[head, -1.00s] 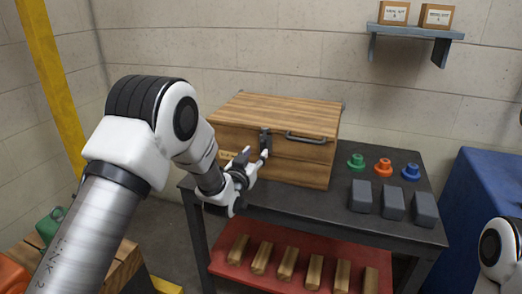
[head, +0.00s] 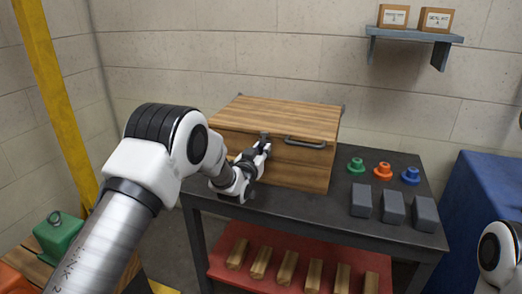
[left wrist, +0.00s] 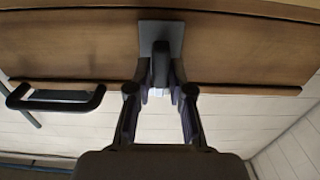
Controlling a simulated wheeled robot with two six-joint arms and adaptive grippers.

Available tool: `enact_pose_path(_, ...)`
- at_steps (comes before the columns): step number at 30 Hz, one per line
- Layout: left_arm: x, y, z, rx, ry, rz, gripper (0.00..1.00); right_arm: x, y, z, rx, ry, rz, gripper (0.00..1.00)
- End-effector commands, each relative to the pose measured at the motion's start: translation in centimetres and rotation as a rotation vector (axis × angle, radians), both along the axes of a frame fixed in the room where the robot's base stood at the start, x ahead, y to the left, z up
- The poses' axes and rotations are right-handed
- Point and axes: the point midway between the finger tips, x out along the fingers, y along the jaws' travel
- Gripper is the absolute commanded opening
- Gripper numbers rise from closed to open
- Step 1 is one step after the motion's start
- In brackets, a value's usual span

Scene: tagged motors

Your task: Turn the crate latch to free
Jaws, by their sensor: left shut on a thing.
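A wooden crate (head: 250,112) with a closed lid stands on the dark table. Its dark latch (head: 264,136) is on the front face, left of the handle (head: 305,142). My left gripper (head: 264,148) is at the crate front with its fingers shut on the latch. In the left wrist view the latch (left wrist: 160,62) hangs from its dark plate between the fingertips of my left gripper (left wrist: 160,90). The fingers cover part of the latch in the head view. My right gripper is out of view; only part of my right arm shows at the right edge.
Green, orange (head: 382,169) and blue knobbed pieces and several grey blocks (head: 392,207) stand right of the crate. Wooden bars (head: 287,268) lie on the red lower shelf. A wall shelf (head: 415,33) holds two small boxes. A blue cabinet (head: 488,195) is at right.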

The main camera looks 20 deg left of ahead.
Motion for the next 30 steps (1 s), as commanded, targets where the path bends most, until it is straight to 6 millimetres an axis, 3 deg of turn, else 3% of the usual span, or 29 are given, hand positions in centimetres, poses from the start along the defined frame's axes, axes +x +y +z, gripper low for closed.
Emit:
enact_pose_path(14, 0.02, 0.18, 0.03, -0.141, 0.003, 0.000, 0.00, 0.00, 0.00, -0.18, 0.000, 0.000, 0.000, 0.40)
enact_pose_path(30, 0.03, 0.68, -0.15, -0.623, 0.019, 0.000, 0.00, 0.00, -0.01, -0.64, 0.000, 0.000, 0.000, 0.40)
